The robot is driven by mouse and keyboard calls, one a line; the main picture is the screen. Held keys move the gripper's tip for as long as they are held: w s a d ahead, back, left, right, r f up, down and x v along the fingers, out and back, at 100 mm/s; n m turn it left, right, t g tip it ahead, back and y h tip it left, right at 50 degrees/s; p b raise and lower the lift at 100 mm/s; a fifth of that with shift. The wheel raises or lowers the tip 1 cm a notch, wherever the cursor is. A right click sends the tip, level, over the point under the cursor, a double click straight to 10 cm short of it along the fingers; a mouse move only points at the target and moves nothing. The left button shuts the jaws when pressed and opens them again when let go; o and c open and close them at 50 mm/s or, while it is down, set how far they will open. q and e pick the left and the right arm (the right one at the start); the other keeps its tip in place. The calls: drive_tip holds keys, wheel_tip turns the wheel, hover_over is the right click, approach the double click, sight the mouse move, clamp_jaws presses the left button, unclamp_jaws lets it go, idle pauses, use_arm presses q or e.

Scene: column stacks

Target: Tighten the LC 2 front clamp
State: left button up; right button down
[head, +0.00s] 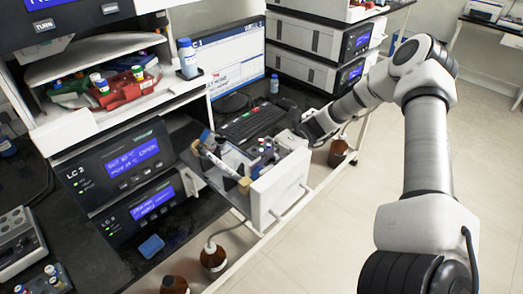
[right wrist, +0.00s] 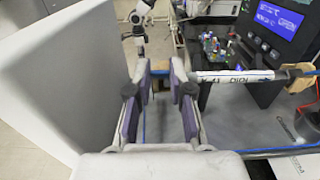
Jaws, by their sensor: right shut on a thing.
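The open LC 2 drawer (head: 277,194) stands out from the lower stack, below the LC 2 display (head: 133,158). A white column (head: 217,163) with a tan piece at its near end (head: 244,186) lies in it. The column, with lettering, also shows in the right wrist view (right wrist: 235,77). My right gripper (head: 258,166) reaches into the drawer from the right, at the column's near end. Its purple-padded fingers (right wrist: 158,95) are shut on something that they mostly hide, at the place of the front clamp. A small white jointed arm (right wrist: 143,18) shows beyond the fingers, probably my left one.
The drawer's white front panel (right wrist: 60,80) stands close beside my right gripper in the wrist view. A keyboard (head: 248,122) lies behind the drawer. Brown bottles (head: 214,258) stand below it. A blue block (head: 151,245) lies on the dark bench. The floor at right is clear.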

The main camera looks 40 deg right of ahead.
drive_tip(key=shift+f, duration=0.1)
idle(0.3)
drive_tip(key=c, duration=1)
unclamp_jaws()
drive_tip(key=shift+c, duration=0.2)
drive_tip(key=w+d, duration=0.1)
drive_tip(key=d, duration=1.1)
